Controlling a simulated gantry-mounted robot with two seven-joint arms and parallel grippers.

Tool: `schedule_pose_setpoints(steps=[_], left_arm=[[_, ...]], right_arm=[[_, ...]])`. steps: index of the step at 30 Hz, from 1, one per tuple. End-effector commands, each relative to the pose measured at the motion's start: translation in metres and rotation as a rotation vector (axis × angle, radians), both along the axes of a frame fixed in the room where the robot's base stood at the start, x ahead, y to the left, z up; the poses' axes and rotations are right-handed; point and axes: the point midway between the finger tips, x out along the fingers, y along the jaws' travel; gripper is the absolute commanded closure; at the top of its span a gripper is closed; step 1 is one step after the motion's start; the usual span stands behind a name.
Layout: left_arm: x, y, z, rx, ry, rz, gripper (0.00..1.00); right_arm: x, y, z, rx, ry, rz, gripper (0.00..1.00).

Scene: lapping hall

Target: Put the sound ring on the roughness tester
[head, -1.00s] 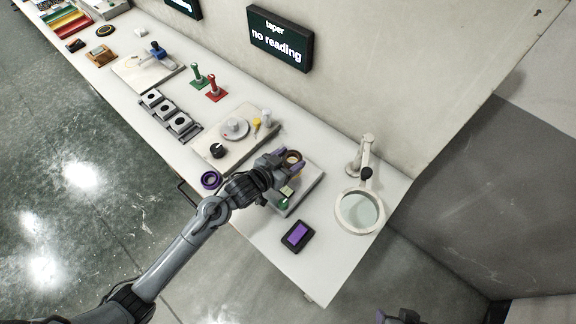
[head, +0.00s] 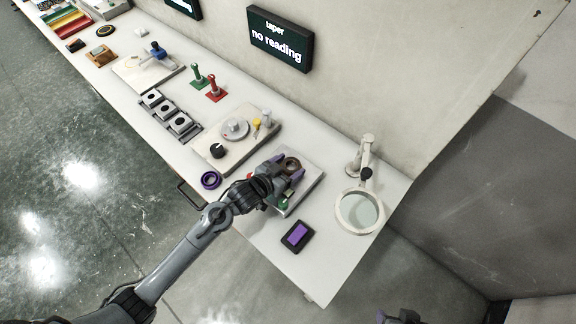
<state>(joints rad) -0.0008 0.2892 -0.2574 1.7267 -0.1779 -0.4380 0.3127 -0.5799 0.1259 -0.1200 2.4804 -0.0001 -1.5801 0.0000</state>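A brown ring (head: 291,164) is between the purple-tipped fingers of my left gripper (head: 288,167), which looks shut on it. The ring is over, or low on, a pale grey plate-like device (head: 312,180) near the right end of the bench. I take this device to be the roughness tester; my gripper hides much of it, with a bit of green showing beside the wrist. I cannot tell whether the ring touches it. A purple ring (head: 210,180) lies on the bench left of the gripper. Only a dark part of my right gripper (head: 400,317) shows at the bottom edge.
A magnifier (head: 358,211) stands to the right. A black-framed purple pad (head: 297,236) lies in front. A plate with a dial and knob (head: 218,151) is to the left, close to the gripper. A wall screen (head: 280,38) reads "no reading". The front right corner is bare.

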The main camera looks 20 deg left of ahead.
Motion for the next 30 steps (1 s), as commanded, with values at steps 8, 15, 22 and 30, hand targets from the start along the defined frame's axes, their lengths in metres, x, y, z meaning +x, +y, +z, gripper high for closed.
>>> schedule_pose_setpoints(steps=[8,15,22,30], left_arm=[[0.0,0.0,0.0,0.0,0.0,0.0,0.1],[0.0,0.0,-0.003,0.0,-0.001,0.0,0.1],[-0.023,0.008,0.011,0.002,0.001,-0.002,0.1],[-0.068,0.02,0.026,0.0,0.002,-0.001,0.1]], right_arm=[[0.0,0.0,0.0,0.0,0.0,0.0,0.43],[0.0,0.001,-0.008,0.004,0.001,-0.002,0.43],[0.0,0.002,-0.004,0.008,0.004,-0.006,0.43],[0.0,0.002,0.006,0.009,-0.001,-0.005,0.43]])
